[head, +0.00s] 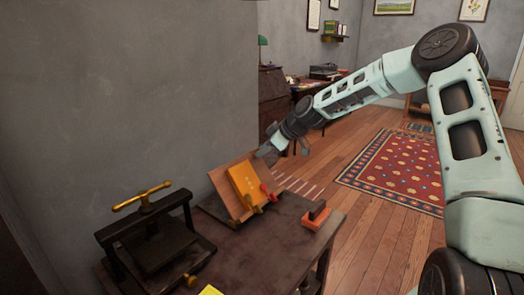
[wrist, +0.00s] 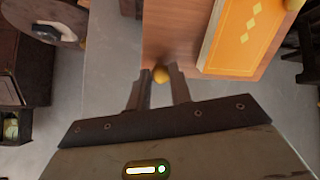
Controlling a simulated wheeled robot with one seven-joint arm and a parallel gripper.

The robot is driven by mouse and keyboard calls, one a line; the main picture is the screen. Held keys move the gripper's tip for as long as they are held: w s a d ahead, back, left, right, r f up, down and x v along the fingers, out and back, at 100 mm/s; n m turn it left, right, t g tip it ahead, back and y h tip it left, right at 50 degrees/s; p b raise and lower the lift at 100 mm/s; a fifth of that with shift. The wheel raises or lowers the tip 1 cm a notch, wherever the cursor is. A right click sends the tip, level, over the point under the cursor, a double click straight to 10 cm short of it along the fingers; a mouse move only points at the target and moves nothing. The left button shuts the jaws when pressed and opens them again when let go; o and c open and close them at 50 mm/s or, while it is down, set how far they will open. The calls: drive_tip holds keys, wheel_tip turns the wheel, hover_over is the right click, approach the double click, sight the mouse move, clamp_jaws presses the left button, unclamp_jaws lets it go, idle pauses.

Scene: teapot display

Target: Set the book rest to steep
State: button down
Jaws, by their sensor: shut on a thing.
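The book rest (head: 221,193) stands on a dark table, its wooden board tilted up with an orange book (head: 244,184) leaning on it. In the wrist view, the board (wrist: 172,40) and the orange book (wrist: 240,38) are close in front of my gripper. My gripper (head: 268,153) is at the upper right edge of the board in the head view. In the wrist view, my gripper (wrist: 161,84) is shut on a small brass knob (wrist: 161,74) at the board's edge. The rest's support behind the board is hidden.
A black press (head: 150,240) with a brass handle stands left of the rest on the table (head: 270,245). A red and dark block (head: 316,215) is near the right table edge. A yellow piece (head: 210,290) shows at the bottom. The grey wall is close behind.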

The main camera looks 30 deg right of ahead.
drive_tip(key=shift+s+d+f, duration=0.2)
drive_tip(key=shift+s+f, duration=0.3)
drive_tip(key=shift+s, duration=0.35)
drive_tip(key=c, duration=1.3)
unclamp_jaws()
drive_tip(key=shift+r, duration=0.2)
drive_tip(key=shift+r, duration=0.1)
drive_tip(key=shift+d+r, duration=0.15)
drive_tip(key=p+v, duration=0.1)
drive_tip(key=v, duration=1.6)
drive_tip(key=shift+w, duration=0.1)
